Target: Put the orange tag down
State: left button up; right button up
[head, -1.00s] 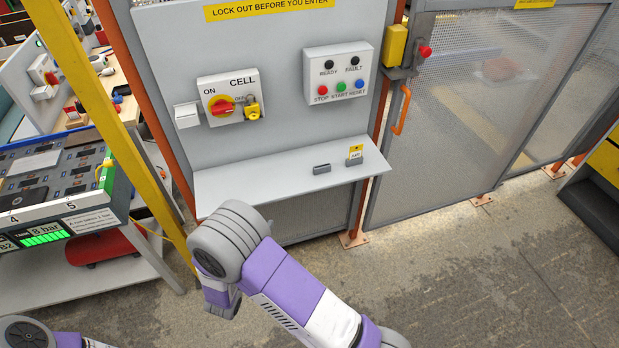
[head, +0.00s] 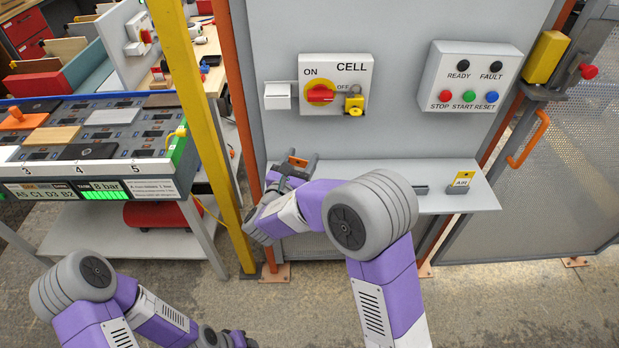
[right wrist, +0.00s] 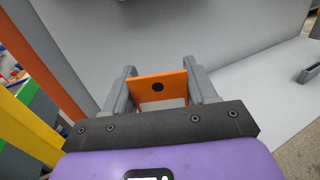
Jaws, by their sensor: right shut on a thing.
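The orange tag (head: 297,161) is a small flat plate with a dark round spot, seen best in the right wrist view (right wrist: 150,94). My right gripper (head: 294,168) is shut on it, with one finger on each side (right wrist: 160,84). It holds the tag upright over the left end of the grey shelf (head: 440,207), below the switch box. I cannot tell whether the tag touches the shelf. My left gripper (head: 236,340) is low at the bottom edge of the head view, and its fingers are not clear.
On the shelf's right part stand a small dark holder (head: 420,190) and a holder with a yellow-topped AIR tag (head: 461,183). A yellow padlock (head: 354,104) hangs at the CELL switch box (head: 334,78). A yellow post (head: 189,90) stands left of the shelf.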

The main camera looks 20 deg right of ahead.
notch_tip(320, 180, down, 6)
jog(key=shift+r+b, duration=0.25)
jog(key=shift+b, duration=0.45)
jog(key=shift+r, duration=0.15)
jog(key=o, duration=0.4)
jog(key=shift+f, duration=0.2)
jog(key=o, duration=0.5)
